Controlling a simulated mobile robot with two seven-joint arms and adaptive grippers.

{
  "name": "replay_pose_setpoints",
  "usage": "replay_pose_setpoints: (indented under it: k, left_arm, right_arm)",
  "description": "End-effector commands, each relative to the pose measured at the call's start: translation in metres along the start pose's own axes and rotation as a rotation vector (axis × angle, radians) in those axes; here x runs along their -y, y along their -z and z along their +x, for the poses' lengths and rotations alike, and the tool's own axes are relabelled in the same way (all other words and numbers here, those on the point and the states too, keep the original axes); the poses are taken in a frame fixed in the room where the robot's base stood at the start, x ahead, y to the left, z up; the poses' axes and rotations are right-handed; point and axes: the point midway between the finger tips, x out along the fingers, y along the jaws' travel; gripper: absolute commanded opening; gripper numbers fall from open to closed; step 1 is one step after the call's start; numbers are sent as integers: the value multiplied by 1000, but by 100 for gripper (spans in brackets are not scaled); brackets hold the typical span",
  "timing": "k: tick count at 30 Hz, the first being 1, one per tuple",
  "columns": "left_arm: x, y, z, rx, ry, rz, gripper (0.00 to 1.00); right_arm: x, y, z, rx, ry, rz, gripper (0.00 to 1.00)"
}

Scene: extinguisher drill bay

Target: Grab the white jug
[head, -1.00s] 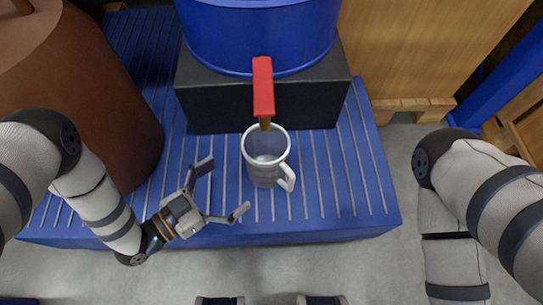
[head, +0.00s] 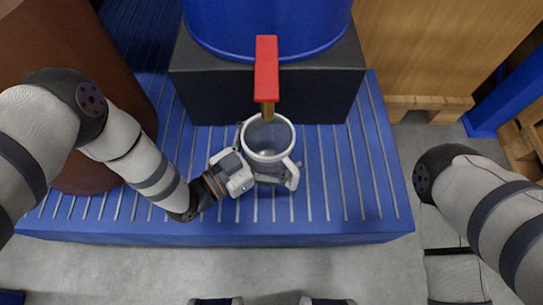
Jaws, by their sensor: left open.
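The white jug (head: 270,159) stands upright on the blue ribbed platform, below the tap with the red lever. Its handle points toward the lower right. My left gripper (head: 258,160) reaches in from the left and is at the jug, low on its side. Its jaws are open, with one finger by the jug's far left side and the other showing near the handle. The jug hides part of the fingers, and I cannot tell whether they touch it. On the right only my right arm shows; its gripper is out of view.
The red tap lever (head: 266,68) overhangs the jug from the blue drum (head: 270,25), which sits on a black block (head: 210,98). A brown barrel (head: 60,60) stands at the left. The blue platform (head: 350,190) is clear right of the jug. A wooden crate (head: 430,50) stands behind right.

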Motion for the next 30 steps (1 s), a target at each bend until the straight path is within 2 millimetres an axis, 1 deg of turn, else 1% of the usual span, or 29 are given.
replay_pose_setpoints:
  k: [3, 4, 5, 6, 8, 9, 10, 20, 23, 29, 30]
  left_arm:
    - [0, 1, 0, -1, 0, 1, 100]
    - [0, 1, 0, -1, 0, 1, 95]
    - [0, 1, 0, -1, 1, 1, 89]
    - [0, 1, 0, -1, 1, 1, 80]
    - [0, 1, 0, -1, 1, 1, 66]
    - [0, 1, 0, -1, 1, 1, 57]
    - [0, 1, 0, -1, 1, 1, 51]
    - [1, 4, -1, -1, 1, 1, 51]
    - [1, 13, 0, -3, 1, 3, 51]
    - [1, 44, -1, -3, 1, 4, 51]
    - [1, 39, -11, 0, 2, 2, 51]
  right_arm:
    - [0, 0, 0, 0, 0, 0, 53]
    - [0, 0, 0, 0, 0, 0, 53]
    - [0, 0, 0, 0, 0, 0, 53]
    - [0, 0, 0, 0, 0, 0, 53]
    - [0, 0, -1, -1, 0, 0, 53]
    - [0, 0, -1, -1, 0, 0, 53]
    - [0, 0, -1, -1, 0, 1, 53]
    - [0, -1, -2, -4, 0, 1, 53]
    - [0, -2, -6, -13, 1, 2, 53]
    - [1, -5, -20, -47, 3, 5, 53]
    - [1, -4, -20, -47, 3, 5, 53]
